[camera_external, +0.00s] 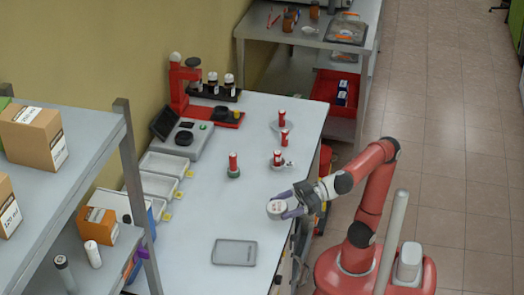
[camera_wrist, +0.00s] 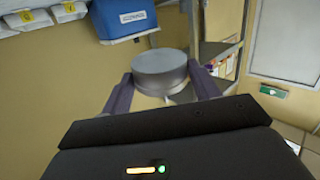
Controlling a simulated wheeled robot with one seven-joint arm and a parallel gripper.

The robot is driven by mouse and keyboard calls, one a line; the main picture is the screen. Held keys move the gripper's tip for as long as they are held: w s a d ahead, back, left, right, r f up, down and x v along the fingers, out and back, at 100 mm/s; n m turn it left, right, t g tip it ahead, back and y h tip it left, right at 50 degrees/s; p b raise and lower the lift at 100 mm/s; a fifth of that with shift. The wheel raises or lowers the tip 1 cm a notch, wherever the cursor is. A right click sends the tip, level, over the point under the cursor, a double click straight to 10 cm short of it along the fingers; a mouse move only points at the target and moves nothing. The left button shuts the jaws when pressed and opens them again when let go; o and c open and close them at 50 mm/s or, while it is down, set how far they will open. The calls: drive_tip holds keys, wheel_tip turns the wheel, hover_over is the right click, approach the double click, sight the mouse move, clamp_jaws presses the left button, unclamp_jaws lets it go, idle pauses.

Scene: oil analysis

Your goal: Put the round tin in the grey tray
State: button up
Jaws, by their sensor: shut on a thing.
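The round tin (camera_external: 276,207) is a short silvery cylinder; in the wrist view (camera_wrist: 160,67) it sits between my two purple-grey fingers. My gripper (camera_external: 285,206) is shut on the tin, near the right edge of the table in the external view; it also shows in the wrist view (camera_wrist: 160,88). The tin appears held above the table; its exact height is hard to tell. The grey tray (camera_external: 234,252) lies flat and empty on the table's near part, below and left of my gripper in the external view.
Several red-capped bottles (camera_external: 234,165) stand mid-table, some on small bases. White bins (camera_external: 160,185) and an instrument (camera_external: 180,138) line the wall side. A shelf (camera_external: 60,160) with boxes rises at left. The tabletop around the tray is clear.

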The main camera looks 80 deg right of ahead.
sight(259, 263)
drive_tip(key=w+a+r+m+t+h+b, duration=0.25)
drive_tip(key=w+a+r, duration=0.3)
drive_tip(key=a, duration=0.55)
drive_tip(key=shift+n+t+h, duration=0.25)
drive_tip(key=shift+t+h, duration=0.1)
drive_tip(key=shift+t, duration=0.2)
wheel_tip(259, 263, down, 19)
drive_tip(key=b, duration=0.4)
drive_tip(key=shift+f+b, duration=0.15)
drive_tip(key=shift+b, duration=0.15)
drive_tip(key=o, duration=1.1)
drive_tip(key=shift+r+p, duration=0.2)
drive_tip(key=shift+p, duration=0.1)
drive_tip(key=b+v, duration=0.2)
drive_tip(key=v, duration=1)
drive_tip(key=shift+d, duration=0.15)
